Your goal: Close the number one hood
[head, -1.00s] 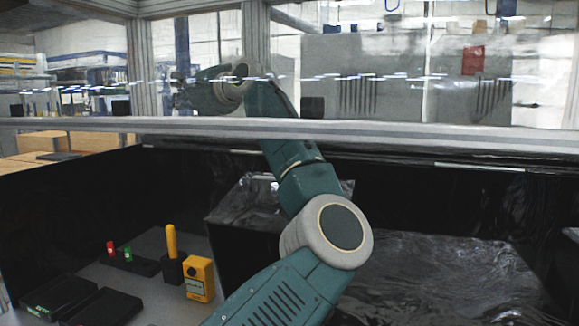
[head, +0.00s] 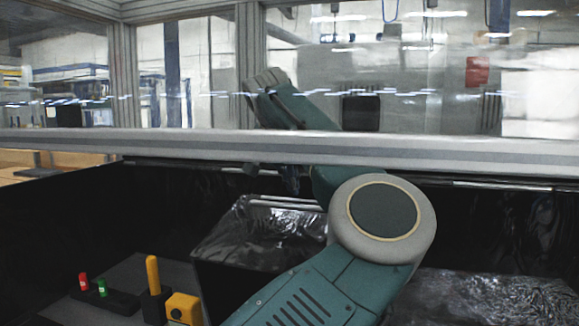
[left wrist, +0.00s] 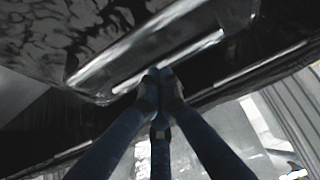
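The hood shows in the head view as a clear pane with a thick grey lower rail (head: 480,158) running across the picture, above a dark bay. I cannot make out a number on it. My left arm comes in from below and bends behind the rail; its upper links show through the pane. My left gripper (head: 290,181) is partly hidden, a small dark shape just under the rail. In the left wrist view its fingers (left wrist: 156,74) come together at the tips, close to a shiny bar (left wrist: 170,58); I cannot tell whether they touch it. My right gripper is not in view.
Below the rail, a box with crinkled black lining (head: 255,235) stands by my left arm. A yellow device (head: 183,309), a yellow-handled tool (head: 153,275) and red (head: 83,283) and green (head: 102,287) pieces are at lower left. Dark walls enclose the bay.

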